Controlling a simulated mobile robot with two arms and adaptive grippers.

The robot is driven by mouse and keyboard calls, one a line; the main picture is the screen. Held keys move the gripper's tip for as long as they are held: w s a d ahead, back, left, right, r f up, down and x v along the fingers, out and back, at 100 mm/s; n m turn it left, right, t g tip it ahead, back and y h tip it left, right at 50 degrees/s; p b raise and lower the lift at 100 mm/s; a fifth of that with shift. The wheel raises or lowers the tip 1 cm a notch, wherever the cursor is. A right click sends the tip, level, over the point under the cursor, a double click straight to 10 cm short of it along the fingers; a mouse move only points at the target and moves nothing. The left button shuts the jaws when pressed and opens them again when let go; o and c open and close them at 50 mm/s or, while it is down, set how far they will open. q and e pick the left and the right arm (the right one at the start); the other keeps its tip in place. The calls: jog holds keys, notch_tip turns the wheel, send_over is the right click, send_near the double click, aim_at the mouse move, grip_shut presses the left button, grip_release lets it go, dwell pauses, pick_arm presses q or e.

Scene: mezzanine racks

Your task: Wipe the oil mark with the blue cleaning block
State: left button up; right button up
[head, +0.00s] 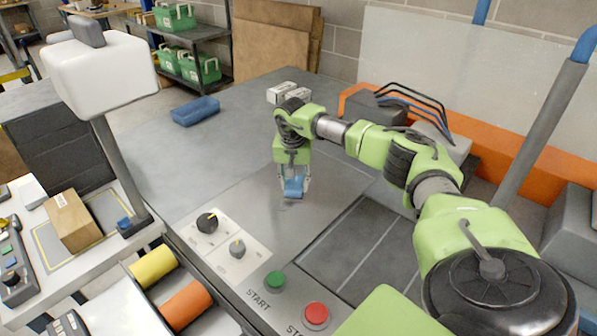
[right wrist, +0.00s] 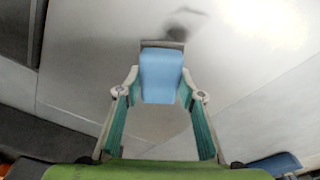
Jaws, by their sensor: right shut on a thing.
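My right gripper (head: 292,190) points down over the smooth grey metal plate (head: 335,185). It is shut on the blue cleaning block (head: 293,187), which is at or just above the plate; I cannot tell if it touches. In the right wrist view the block (right wrist: 162,75) sits between the two fingertips of the gripper (right wrist: 161,92). A dark smudge, which looks like the oil mark (right wrist: 187,12), shows on the pale surface just beyond the block in that view. In the head view I cannot make out the mark. My left gripper is not in view.
A panel with two black knobs (head: 207,222), a green START button (head: 275,281) and a red button (head: 316,314) lies in front of the plate. A blue tray (head: 195,111) and white boxes (head: 290,92) stand farther back. Grey slotted panels (head: 365,250) lie right of the plate.

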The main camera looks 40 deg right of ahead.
aim_at(287, 188)
jog(key=shift+s+a+f, duration=0.15)
jog(key=shift+a, duration=0.65)
jog(key=shift+s+a+p, duration=0.15)
jog(key=shift+a+p, duration=0.6)
jog(key=shift+a, duration=0.45)
jog(key=shift+s+a+p, duration=0.1)
jog(key=shift+a+p, duration=0.7)
jog(key=shift+a, duration=1.95)
jog(key=shift+b, duration=0.35)
jog(key=shift+w+d+b, duration=0.15)
jog(key=shift+d+b, duration=0.45)
jog(key=shift+d, duration=1)
jog(key=shift+w+d+b, duration=0.1)
jog(key=shift+d+b, duration=0.5)
jog(key=shift+d, duration=0.95)
jog(key=shift+w+d, duration=0.1)
jog(key=shift+d, duration=0.85)
jog(key=shift+w+d+b, duration=0.1)
jog(key=shift+d+b, duration=1.05)
jog(key=shift+d, duration=0.7)
